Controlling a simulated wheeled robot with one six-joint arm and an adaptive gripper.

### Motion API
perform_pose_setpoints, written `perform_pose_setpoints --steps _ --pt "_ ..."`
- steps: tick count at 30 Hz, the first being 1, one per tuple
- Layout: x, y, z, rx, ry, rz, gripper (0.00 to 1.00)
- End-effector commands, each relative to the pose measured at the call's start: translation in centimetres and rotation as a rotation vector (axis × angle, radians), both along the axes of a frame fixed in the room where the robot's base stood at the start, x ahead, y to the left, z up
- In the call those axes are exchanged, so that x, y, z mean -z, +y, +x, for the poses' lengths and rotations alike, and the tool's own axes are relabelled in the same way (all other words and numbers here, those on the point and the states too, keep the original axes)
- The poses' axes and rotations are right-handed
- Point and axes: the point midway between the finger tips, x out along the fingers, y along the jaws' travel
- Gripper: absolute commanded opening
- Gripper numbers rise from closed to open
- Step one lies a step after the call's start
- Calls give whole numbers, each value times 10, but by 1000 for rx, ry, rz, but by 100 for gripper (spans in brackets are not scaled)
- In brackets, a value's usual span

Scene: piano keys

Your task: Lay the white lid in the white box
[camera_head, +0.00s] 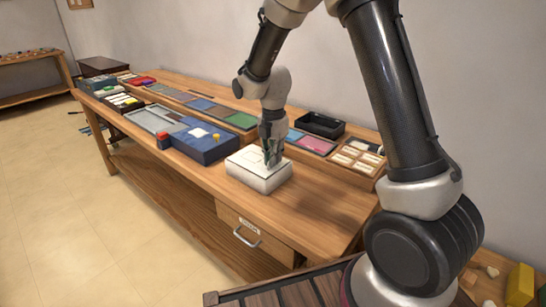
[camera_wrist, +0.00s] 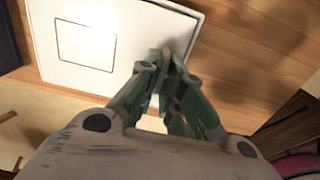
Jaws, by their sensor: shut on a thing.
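The white box (camera_head: 262,183) stands on the wooden workbench near its front edge. The white lid (camera_head: 245,160) shows as a pale flat top at the box's upper rim; whether it rests fully inside cannot be told. In the wrist view the lid (camera_wrist: 120,55) fills the upper left, with a thin square outline on its face. My gripper (camera_head: 271,163) points down over the right part of the box. In the wrist view its fingertips (camera_wrist: 168,62) are close together at the lid's right part, shut on it. The fingers hide the exact grip point.
A blue box (camera_head: 205,148) with a red block (camera_head: 163,141) beside it stands left of the white box. A black tray (camera_head: 320,125) and a wooden case of pale tiles (camera_head: 357,158) lie behind to the right. Bare bench top (camera_head: 310,205) lies to the right.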

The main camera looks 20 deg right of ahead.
Motion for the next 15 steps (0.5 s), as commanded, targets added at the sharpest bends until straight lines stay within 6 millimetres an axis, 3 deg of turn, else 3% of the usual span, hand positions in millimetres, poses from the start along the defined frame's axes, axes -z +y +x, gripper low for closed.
perform_pose_setpoints --steps 1,3,6,15 --pt "0 0 0 0 0 0 0" --pt "0 0 0 0 0 0 18" --pt "0 0 0 0 0 0 34" --pt "-1 0 0 0 0 0 34"
